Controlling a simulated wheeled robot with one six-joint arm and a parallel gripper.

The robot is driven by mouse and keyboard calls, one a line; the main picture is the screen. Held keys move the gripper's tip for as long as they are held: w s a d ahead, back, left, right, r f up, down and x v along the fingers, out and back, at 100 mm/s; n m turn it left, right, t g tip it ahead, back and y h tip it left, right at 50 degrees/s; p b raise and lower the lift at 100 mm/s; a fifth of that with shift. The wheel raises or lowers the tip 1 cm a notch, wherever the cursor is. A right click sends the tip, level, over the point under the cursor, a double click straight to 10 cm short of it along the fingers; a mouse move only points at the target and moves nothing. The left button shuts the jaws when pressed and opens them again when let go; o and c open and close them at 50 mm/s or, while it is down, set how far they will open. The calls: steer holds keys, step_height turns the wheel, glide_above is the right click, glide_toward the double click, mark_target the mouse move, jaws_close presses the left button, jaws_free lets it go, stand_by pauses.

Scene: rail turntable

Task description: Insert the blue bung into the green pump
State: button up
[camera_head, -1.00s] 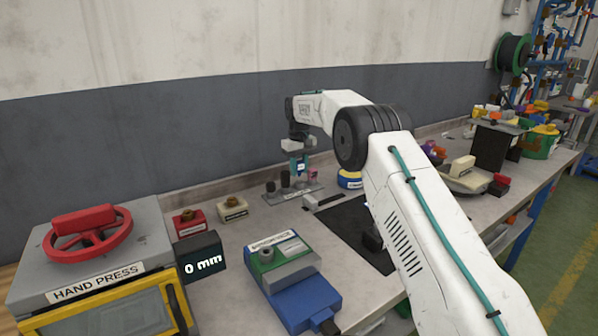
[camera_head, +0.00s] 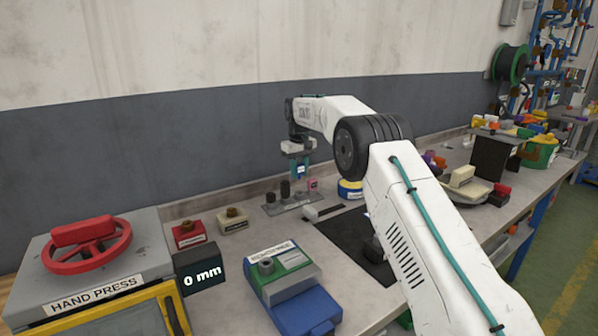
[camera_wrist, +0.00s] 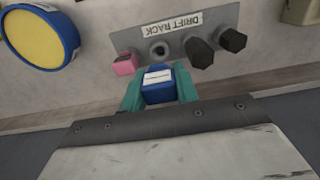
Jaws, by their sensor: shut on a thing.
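My gripper (camera_head: 300,172) is shut on the blue bung (camera_wrist: 158,84), a small blue piece with a white label. The bung sits between the teal fingers in the wrist view, above and beside the drift rack (camera_wrist: 135,42). In the head view the bung is small and its lower end is hard to make out. A green body (camera_head: 290,258) with a grey round port (camera_head: 266,264) and a white label sits on a blue base (camera_head: 305,311) at the front middle. It may be the green pump; its label is not clearly readable.
A hand press (camera_head: 95,260), red block (camera_head: 189,234) and cream block (camera_head: 232,221) stand left. A black mat (camera_head: 345,238) lies right of the green body.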

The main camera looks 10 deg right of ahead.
mark_target(299, 164)
steer(key=shift+r, duration=2.5)
